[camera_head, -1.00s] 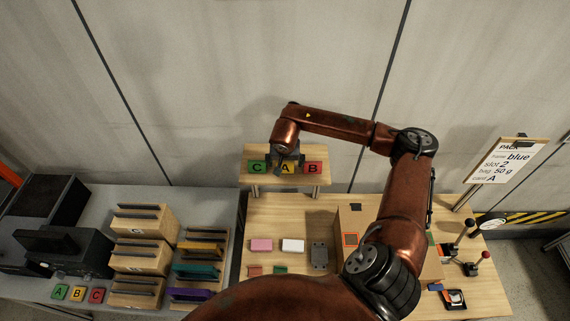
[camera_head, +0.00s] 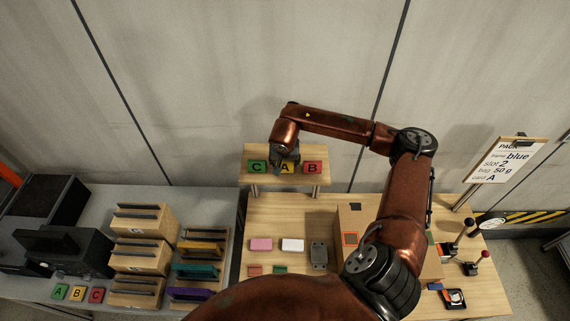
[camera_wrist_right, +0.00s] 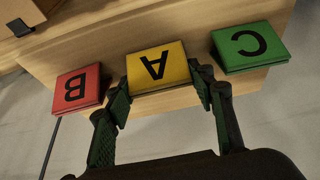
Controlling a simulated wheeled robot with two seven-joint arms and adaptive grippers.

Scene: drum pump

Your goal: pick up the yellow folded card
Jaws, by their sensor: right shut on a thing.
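The yellow folded card (camera_head: 286,169), marked A, stands on the small raised wooden shelf (camera_head: 257,181), between the green card C (camera_head: 257,167) and the red card B (camera_head: 313,167). My right gripper (camera_head: 285,170) reaches down to the yellow card and partly covers it. In the right wrist view the yellow card (camera_wrist_right: 158,67) sits between the two fingers of the right gripper (camera_wrist_right: 161,95), which are shut on its sides. The red card (camera_wrist_right: 77,89) and the green card (camera_wrist_right: 249,47) stand close on either side. My left gripper is not in view.
The wooden table (camera_head: 285,210) below holds a pink block (camera_head: 261,244), a white block (camera_head: 293,245), a grey part (camera_head: 319,254) and a box. A grey bench at left carries wooden holders (camera_head: 145,222) and more letter cards (camera_head: 77,293). A sign (camera_head: 505,160) stands at right.

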